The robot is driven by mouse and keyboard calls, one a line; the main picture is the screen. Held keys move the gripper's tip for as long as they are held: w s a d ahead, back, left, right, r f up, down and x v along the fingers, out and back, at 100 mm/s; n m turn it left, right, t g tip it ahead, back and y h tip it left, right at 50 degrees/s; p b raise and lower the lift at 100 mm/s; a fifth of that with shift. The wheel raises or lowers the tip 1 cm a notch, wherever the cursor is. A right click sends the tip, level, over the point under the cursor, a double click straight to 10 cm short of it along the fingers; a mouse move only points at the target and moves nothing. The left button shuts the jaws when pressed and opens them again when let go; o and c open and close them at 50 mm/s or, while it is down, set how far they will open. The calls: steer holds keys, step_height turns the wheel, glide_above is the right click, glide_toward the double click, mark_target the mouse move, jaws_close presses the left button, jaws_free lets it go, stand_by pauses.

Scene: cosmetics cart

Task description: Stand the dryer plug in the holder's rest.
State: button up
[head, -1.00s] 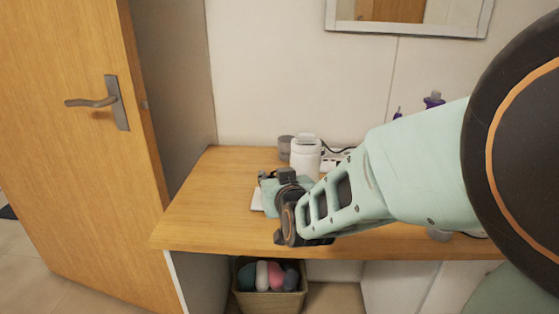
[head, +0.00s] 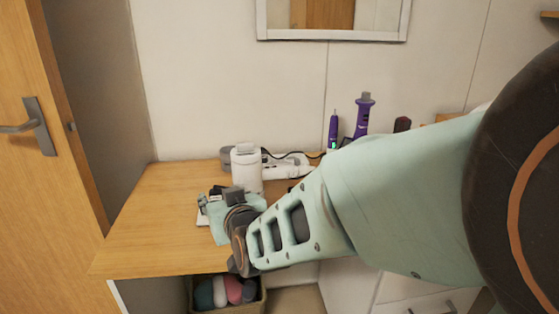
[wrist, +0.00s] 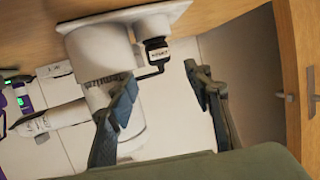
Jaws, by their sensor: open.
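In the wrist view the picture is tipped over, with the tabletop at the top. How deep the plug sits in the rest is hard to tell. My gripper (wrist: 160,76) is open, with its two fingers apart and the plug just beyond the gap between the tips, apparently not touched. In the head view my gripper (head: 217,197) is low over the table, in front of the white upright body (head: 246,166). The plug cannot be made out there.
Purple devices (head: 362,113) stand further right at the wall. A white appliance (head: 285,168) and a dark cord lie behind. The left front of the tabletop (head: 150,225) is clear. A basket (head: 228,304) is below.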

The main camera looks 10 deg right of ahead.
mark_target(216, 188)
steer(key=shift+s+d+r, duration=0.15)
steer(key=shift+s+r, duration=0.45)
steer(key=shift+s, duration=0.25)
steer(key=shift+s+d+r, duration=0.15)
steer(key=shift+s+r, duration=0.4)
steer(key=shift+s, duration=0.25)
steer(key=shift+w+a, duration=0.1)
steer(key=shift+w, duration=0.05)
steer(key=x, duration=0.7)
steer(key=shift+w+f, duration=0.15)
steer(key=shift+w, duration=0.1)
steer(key=shift+r+p, duration=0.25)
steer(key=shift+p, duration=0.05)
